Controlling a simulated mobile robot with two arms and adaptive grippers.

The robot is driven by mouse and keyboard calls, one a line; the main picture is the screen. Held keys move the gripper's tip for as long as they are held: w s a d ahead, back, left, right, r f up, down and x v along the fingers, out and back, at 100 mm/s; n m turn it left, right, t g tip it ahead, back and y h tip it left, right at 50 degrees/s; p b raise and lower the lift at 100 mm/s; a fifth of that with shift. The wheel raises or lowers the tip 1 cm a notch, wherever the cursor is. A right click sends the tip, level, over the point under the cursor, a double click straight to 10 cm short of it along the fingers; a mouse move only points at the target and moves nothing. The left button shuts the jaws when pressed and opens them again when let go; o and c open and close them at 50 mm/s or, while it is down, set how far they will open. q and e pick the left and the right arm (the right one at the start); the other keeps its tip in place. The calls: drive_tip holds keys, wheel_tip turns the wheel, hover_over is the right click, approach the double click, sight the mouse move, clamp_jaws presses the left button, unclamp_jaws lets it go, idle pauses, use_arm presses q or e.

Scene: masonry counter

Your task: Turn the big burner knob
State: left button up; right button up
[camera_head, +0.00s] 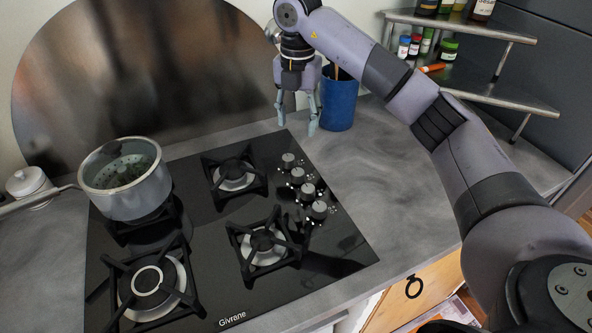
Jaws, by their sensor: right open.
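A black glass gas hob (212,241) is set in the grey counter, with several burners. A column of several small silver knobs sits on its right side: a far knob (288,159), middle knobs (298,174) and (308,190), and a near knob (319,209). I cannot tell from this view which knob serves the big burner (152,287) at the near left. My right gripper (297,122) points down, open and empty, above the far right corner of the hob, beyond the knobs and apart from them. My left gripper is not in view.
A metal pot (125,180) stands on the far left burner, its handle reaching left. A blue utensil holder (338,100) stands close beside my right gripper. A tiered metal shelf (500,94) with jars is at the right.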

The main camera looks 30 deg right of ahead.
sight(298, 172)
wheel_tip(298, 172, down, 15)
drive_tip(key=p, duration=0.2)
drive_tip(key=shift+s+r+p, duration=0.15)
drive_tip(key=shift+r+p, duration=0.05)
drive_tip(key=shift+p, duration=0.2)
drive_tip(key=shift+f, duration=0.6)
drive_tip(key=shift+c, duration=0.5)
drive_tip(key=c, duration=1.1)
